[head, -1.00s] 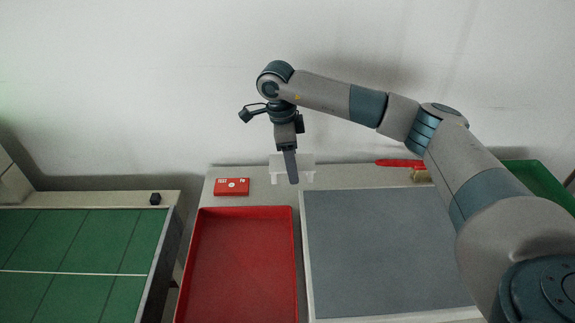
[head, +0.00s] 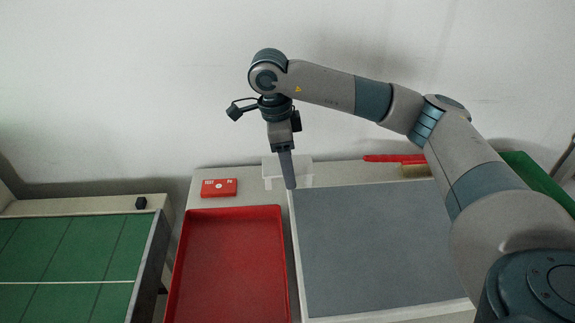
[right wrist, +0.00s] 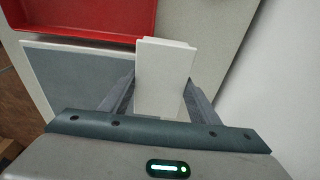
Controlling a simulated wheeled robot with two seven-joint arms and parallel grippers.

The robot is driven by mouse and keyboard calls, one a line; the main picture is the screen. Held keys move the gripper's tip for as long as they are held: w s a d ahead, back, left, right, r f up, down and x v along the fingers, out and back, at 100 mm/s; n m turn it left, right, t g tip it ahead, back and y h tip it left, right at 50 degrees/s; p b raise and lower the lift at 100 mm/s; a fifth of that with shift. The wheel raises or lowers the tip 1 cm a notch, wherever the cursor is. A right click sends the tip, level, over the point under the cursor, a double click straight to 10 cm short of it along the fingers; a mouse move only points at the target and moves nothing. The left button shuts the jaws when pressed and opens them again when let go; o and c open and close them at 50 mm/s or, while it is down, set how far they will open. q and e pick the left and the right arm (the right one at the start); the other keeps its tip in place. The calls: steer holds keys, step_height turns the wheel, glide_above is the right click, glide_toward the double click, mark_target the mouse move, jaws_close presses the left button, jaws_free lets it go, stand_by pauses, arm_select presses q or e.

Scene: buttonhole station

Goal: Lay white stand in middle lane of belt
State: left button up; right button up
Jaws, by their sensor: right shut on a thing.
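The white stand (head: 303,172) shows in the head view behind my right gripper's finger, near the back of the table. My right gripper (head: 291,186) points down and is shut on it. In the right wrist view the stand (right wrist: 164,75) is a pale block between the two fingers (right wrist: 160,100). Whether it touches the table is hard to tell. The green belt (head: 75,255) lies at the far left of the head view, with dark lines along it marking lanes and a white line across. My left gripper is not in view.
A red tray (head: 232,270) and a grey mat (head: 380,250) lie in front of the stand. A red box (head: 219,188) sits behind the tray. A small black block (head: 141,203) is on the belt's back rim. A red-handled brush (head: 395,159) and green bin (head: 540,180) are at right.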

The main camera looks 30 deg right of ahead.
steer(key=shift+a, duration=0.1)
steer(key=n, duration=0.1)
steer(key=a+n, duration=0.2)
steer(key=n, duration=0.1)
steer(key=shift+s+r+t, duration=0.15)
steer(key=shift+s+t, duration=0.15)
steer(key=s+a+n+t, duration=0.1)
steer(key=s+a+n, duration=0.2)
steer(key=n, duration=0.6)
steer(key=s+a+r+n+t+y, duration=0.1)
steer(key=a+n, duration=0.4)
steer(key=n, duration=0.5)
steer(key=shift+s+a+r+y, duration=0.2)
steer(key=shift+s+a+y, duration=0.1)
steer(key=shift+s, duration=0.6)
